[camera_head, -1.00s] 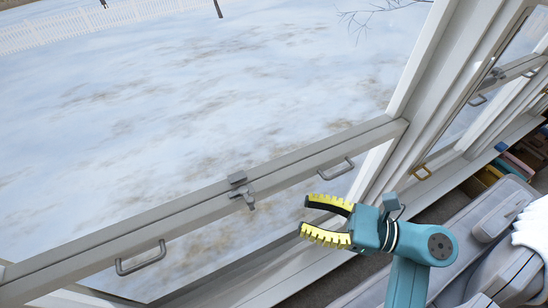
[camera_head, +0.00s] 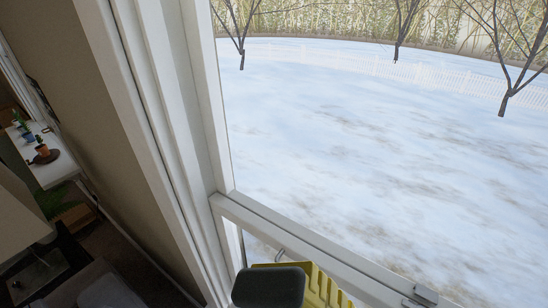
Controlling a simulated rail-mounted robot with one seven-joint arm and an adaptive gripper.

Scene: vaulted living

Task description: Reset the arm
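My gripper (camera_head: 312,287) shows at the bottom edge of the head view, in front of the window's lower rail. I see a yellow ribbed finger and a dark rounded part close to the camera. The rest of the gripper and the arm are cut off by the frame, so I cannot tell how far apart the fingers are. Nothing is seen held in the visible part.
The white window frame (camera_head: 178,150) rises at left of centre, with its rail (camera_head: 330,255) running down to the right. A white shelf (camera_head: 55,171) with small potted plants stands at far left. Snow, a fence and bare trees are outside.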

